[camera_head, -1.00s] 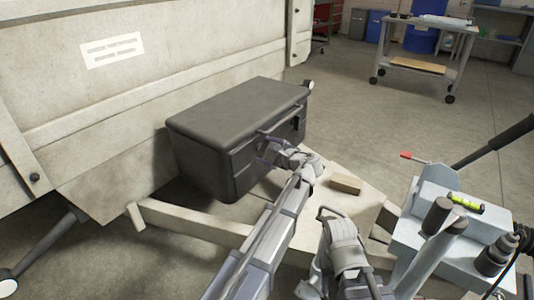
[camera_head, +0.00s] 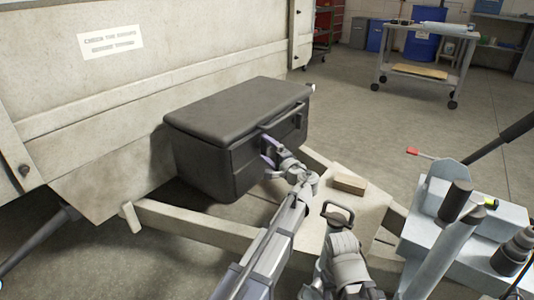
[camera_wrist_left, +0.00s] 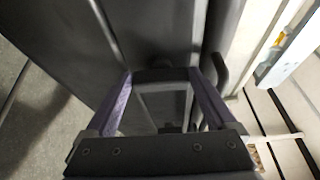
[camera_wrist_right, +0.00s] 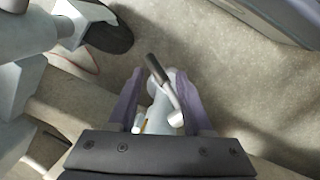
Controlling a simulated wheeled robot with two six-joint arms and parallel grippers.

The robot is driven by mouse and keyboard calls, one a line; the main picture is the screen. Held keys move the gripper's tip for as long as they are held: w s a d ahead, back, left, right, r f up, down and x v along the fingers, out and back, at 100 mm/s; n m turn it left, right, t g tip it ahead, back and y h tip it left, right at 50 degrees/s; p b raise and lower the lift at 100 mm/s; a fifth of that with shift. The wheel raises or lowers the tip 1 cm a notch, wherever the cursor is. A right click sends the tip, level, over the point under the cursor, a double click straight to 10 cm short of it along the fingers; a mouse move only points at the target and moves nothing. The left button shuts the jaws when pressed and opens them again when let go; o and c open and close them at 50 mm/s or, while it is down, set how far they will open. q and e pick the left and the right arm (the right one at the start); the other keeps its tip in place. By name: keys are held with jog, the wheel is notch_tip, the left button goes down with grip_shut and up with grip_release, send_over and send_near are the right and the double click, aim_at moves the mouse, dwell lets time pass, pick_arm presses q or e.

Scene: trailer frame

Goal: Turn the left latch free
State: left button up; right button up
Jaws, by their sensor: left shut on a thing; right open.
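The dark grey box (camera_head: 215,135) has a closed lid, with a bar handle (camera_head: 282,116) along its front. My left gripper (camera_head: 270,152) is at the left part of the box front, below the lid edge. In the left wrist view its fingers (camera_wrist_left: 165,78) are shut on a dark piece, the left latch (camera_wrist_left: 162,75), against the box. In the head view the gripper largely hides this latch, so its angle cannot be told. A second dark latch (camera_head: 298,121) shows farther right.
A dark-gripped crank handle (camera_wrist_right: 158,72) shows between my right fingers; contact cannot be told. A wooden block (camera_head: 349,184) lies on the pale trailer frame (camera_head: 190,222). A grey unit (camera_head: 470,235) with a red-tipped lever stands at right. Open floor reaches a cart (camera_head: 425,60) behind.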

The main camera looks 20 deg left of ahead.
pick_arm(q)
jog(key=shift+s+n, duration=0.1)
jog(key=shift+n, duration=0.2)
pick_arm(e)
jog(key=shift+f, duration=0.3)
pick_arm(q)
jog(key=o, duration=1.1)
jog(key=shift+c, duration=0.2)
